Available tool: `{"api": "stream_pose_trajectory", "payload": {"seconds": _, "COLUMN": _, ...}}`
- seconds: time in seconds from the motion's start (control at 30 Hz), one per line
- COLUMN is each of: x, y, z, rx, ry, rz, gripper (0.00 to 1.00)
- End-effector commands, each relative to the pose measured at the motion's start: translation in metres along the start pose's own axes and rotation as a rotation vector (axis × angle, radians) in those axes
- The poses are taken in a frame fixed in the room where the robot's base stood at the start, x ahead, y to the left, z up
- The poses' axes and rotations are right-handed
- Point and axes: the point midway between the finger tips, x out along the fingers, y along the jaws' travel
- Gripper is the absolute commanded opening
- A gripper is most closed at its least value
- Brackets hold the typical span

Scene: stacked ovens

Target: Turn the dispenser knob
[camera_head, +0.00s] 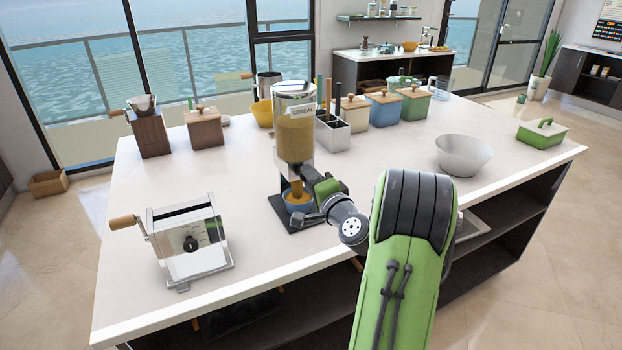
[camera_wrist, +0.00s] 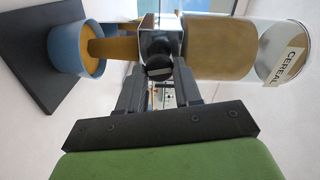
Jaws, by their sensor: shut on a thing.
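The cereal dispenser (camera_head: 295,135) stands on the white island, a clear cylinder with tan cereal and a CEREAL label. It shows sideways in the wrist view (camera_wrist: 215,50). Its dark round knob (camera_wrist: 158,72) sits between my fingers in the wrist view. My gripper (camera_wrist: 158,75) is shut on the knob. In the head view my arm reaches in from the right and hides the knob. A blue bowl (camera_head: 298,203) stands under the spout on a dark base (camera_head: 279,209). A tan stream of cereal (camera_wrist: 112,48) runs from the spout into the bowl, which holds cereal.
A chrome crank machine (camera_head: 190,243) stands at the front left of the island. Lidded boxes (camera_head: 383,107) and a utensil holder (camera_head: 332,134) stand behind the dispenser. The front left counter is mostly free.

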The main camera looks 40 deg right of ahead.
Motion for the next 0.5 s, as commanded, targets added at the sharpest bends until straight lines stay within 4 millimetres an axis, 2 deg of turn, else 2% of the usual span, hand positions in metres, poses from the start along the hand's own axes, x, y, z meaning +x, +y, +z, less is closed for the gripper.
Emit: {"api": "stream_pose_trajectory", "payload": {"seconds": 0.5, "x": -0.0003, "y": 0.0008, "z": -0.0008, "rx": 0.051, "ry": 0.002, "rz": 0.001, "gripper": 0.03}}
